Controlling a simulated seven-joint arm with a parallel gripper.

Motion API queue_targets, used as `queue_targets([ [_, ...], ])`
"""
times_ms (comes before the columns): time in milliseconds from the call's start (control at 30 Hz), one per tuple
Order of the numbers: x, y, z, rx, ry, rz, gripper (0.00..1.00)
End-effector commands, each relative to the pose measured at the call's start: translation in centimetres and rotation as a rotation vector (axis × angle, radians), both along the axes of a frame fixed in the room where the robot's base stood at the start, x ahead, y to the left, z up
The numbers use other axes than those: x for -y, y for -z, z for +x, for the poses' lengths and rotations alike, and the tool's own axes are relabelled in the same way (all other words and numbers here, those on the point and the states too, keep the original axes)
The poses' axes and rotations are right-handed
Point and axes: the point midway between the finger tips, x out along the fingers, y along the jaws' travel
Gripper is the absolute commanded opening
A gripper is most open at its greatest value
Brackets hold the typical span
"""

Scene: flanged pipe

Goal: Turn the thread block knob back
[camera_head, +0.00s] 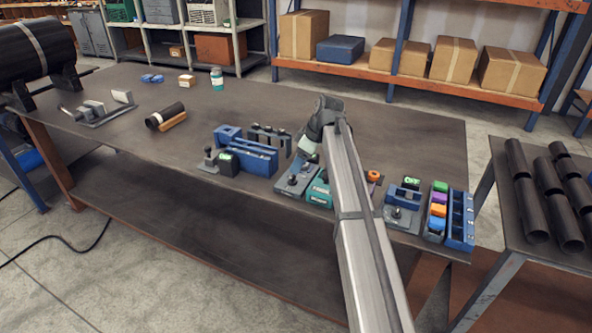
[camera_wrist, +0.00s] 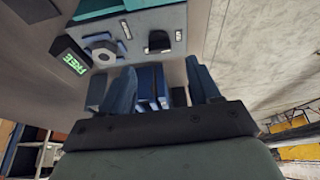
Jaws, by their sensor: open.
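A grey-blue plate (camera_head: 283,187) stands near the table's front edge, below my gripper. It carries a small black knob (camera_head: 293,180), which also shows in the wrist view (camera_wrist: 158,41). A pale round ring (camera_wrist: 102,53) sits on the same plate, beside a dark box with a green lit sign reading FREE (camera_wrist: 72,60). I cannot tell for sure that this is the thread block. My gripper (camera_wrist: 161,78) is open, its two dark blue fingers apart with nothing gripped; the knob lies beyond the fingertips. In the head view my arm and wrist hide the fingers and part of the fixtures.
A teal block (camera_head: 319,191) stands just right of the plate. A blue fixture (camera_head: 251,157) stands to its left. An orange knob (camera_head: 373,175), another knobbed plate (camera_head: 401,219) and a blue bin (camera_head: 460,220) stand farther right.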

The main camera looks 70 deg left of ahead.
Motion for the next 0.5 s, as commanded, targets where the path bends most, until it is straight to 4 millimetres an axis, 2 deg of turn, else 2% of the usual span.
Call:
queue_targets([
  [33, 0.3, -1.1, 0.3, 0.001, 0.001, 0.002, 0.62],
  [200, 1.1, -3.9, 1.1, 0.000, -0.001, 0.002, 0.62],
  [500, 1.9, -6.8, 2.0, 0.000, -0.001, 0.000, 0.62],
])
